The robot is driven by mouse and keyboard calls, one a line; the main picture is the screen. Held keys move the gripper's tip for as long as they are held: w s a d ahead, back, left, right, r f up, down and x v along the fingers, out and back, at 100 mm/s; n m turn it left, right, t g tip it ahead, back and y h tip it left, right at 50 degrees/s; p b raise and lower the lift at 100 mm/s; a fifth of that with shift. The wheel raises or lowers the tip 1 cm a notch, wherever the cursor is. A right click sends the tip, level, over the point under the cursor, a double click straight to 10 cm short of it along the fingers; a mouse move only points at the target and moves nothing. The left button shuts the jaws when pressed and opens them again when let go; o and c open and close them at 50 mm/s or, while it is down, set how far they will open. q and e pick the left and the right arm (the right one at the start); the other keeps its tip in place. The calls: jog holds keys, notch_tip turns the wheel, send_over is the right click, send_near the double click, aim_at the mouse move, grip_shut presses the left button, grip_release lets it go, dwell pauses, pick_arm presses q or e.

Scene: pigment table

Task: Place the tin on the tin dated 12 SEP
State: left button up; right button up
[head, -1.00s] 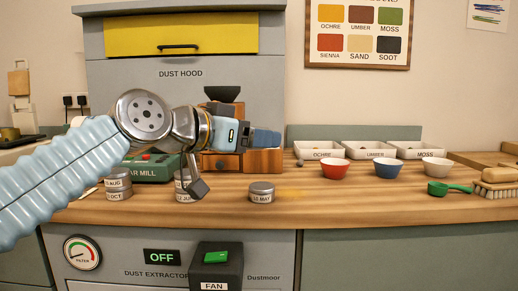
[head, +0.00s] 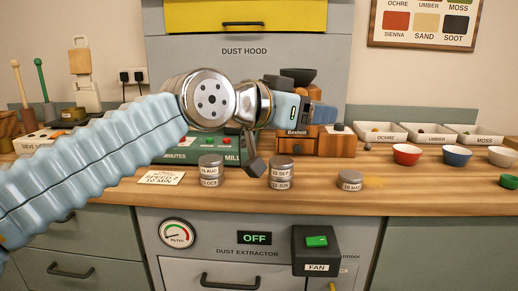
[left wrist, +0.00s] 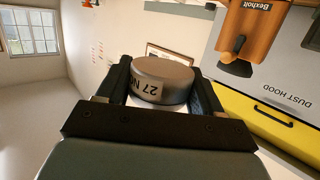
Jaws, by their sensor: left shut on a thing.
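A tin labelled "27 N…" (left wrist: 162,80) sits between the fingers of my left gripper (left wrist: 165,90) in the left wrist view, which is upside down. In the head view my left gripper (head: 322,115) points right, high above the worktop, and I cannot make out the held tin there. The tin dated 12 SEP (head: 282,161) lies on top of another tin, seemingly 12 JUN (head: 281,182); nothing is on it. It stands below the gripper and to its left. A dark part of my wrist hangs just left of that stack. My right gripper is not in view.
An AUG tin (head: 210,162) on an OCT tin (head: 209,181) stands left, and a single MAY tin (head: 351,181) right. The green mill (head: 175,150) and wooden grinder (head: 336,145) are behind. Bowls (head: 407,154) stand right.

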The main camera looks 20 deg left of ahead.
pick_arm(q)
jog(key=w+a+f+b, duration=0.1)
jog(key=w+a+f, duration=0.35)
jog(key=w, duration=0.35)
jog(key=b, duration=0.2)
send_over(281, 160)
jog(key=s, duration=0.1)
jog(key=f, duration=0.4)
jog(key=shift+d+f, duration=0.2)
jog(key=shift+d, duration=0.1)
jog(key=f, duration=0.1)
jog(key=f+b, duration=0.1)
jog(key=f, duration=0.1)
jog(key=shift+w+a+f, duration=0.25)
jog(key=shift+w, duration=0.15)
jog(key=shift+f, duration=0.25)
jog(key=shift+f+b, duration=0.2)
jog(key=shift+b, duration=0.35)
jog(key=o, duration=1.1)
jog(key=shift+c, duration=0.2)
jog(key=shift+r, duration=0.1)
